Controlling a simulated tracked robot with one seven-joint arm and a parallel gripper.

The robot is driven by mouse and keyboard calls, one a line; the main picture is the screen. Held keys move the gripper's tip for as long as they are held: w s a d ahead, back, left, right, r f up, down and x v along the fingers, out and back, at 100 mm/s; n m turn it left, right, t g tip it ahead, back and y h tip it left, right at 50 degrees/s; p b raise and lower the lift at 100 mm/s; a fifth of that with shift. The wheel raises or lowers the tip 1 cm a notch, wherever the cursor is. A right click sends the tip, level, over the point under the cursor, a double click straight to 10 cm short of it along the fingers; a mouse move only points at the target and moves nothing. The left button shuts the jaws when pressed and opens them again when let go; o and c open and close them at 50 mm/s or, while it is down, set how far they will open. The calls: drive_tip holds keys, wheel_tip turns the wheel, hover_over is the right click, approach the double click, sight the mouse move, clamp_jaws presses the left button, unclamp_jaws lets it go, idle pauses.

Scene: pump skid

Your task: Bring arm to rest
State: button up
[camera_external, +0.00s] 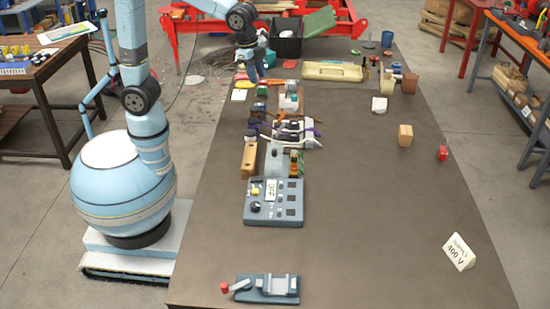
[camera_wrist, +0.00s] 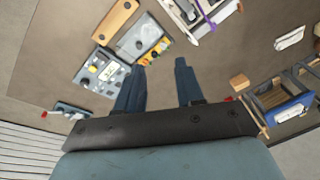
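My gripper (camera_external: 252,70) is over the far left part of the table in the external view, at the end of my raised light-blue arm. In the wrist view, my gripper (camera_wrist: 160,72) shows two dark blue fingers standing apart, with nothing between them. The gap shows only brown table surface. Whether the fingertips touch the small items below them in the external view I cannot tell.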

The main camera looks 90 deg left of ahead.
drive_tip(key=s+a+r+n+t, duration=0.1)
drive_tip(key=s+a+n, duration=0.2)
drive_tip(key=s, duration=1)
drive_tip(key=s+a+n+t, duration=0.2)
drive_tip(key=s+a, duration=0.6)
drive_tip(key=s, duration=0.5)
drive_tip(key=shift+a+r+n, duration=0.4)
drive_tip(key=shift+n, duration=0.3)
drive_tip(key=shift+o, duration=0.3)
